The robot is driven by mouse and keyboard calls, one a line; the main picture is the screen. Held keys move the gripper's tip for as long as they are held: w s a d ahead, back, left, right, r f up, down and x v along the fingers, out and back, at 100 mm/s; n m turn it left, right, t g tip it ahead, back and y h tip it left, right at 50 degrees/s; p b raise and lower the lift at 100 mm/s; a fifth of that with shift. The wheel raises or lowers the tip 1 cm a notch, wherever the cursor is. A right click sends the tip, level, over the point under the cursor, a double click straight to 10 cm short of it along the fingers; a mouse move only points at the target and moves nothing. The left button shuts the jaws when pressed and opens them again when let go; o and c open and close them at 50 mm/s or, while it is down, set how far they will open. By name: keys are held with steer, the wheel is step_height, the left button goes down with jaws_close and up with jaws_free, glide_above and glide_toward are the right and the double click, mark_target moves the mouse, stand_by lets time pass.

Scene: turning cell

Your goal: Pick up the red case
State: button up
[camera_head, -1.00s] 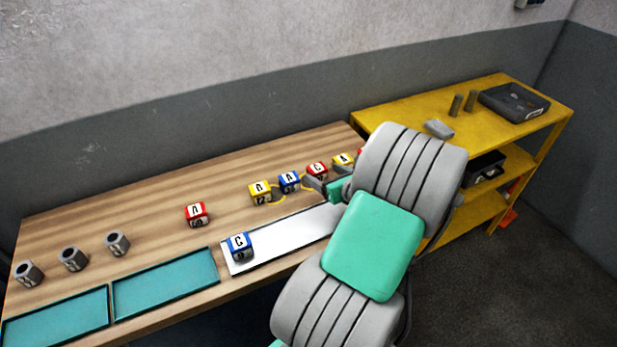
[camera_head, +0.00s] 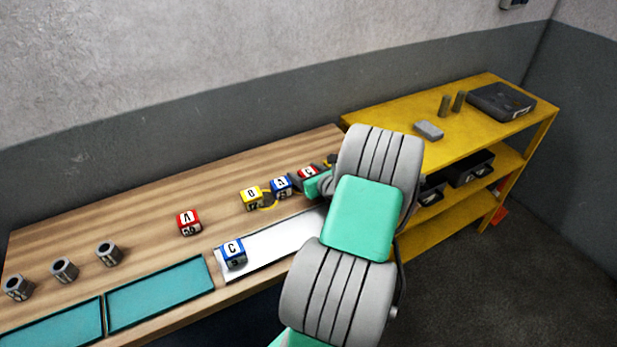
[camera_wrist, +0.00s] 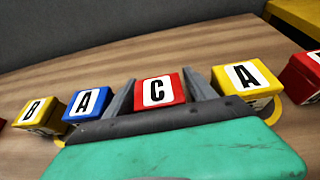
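A red case (camera_wrist: 158,91) marked C stands upright in a row of lettered cases, and its top also shows in the head view (camera_head: 307,172). My gripper (camera_wrist: 159,78) is low at the row, with one grey finger on each side of this case. The fingers look spread around it, and whether they touch it is hard to tell. Another red case (camera_head: 189,222) stands alone further left on the bench. One more red case (camera_wrist: 303,76) is cut off at the right edge of the wrist view. My arm hides the right end of the row in the head view.
A blue case (camera_wrist: 88,103) and a yellow case (camera_wrist: 247,79) flank the red C case closely. A blue C case (camera_head: 232,252) stands on a white strip (camera_head: 275,246). Grey hollow parts (camera_head: 64,269) and teal trays (camera_head: 160,290) are left; a yellow shelf (camera_head: 395,145) is right.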

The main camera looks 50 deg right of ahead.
steer(key=c, duration=1.3)
steer(key=shift+r, duration=0.1)
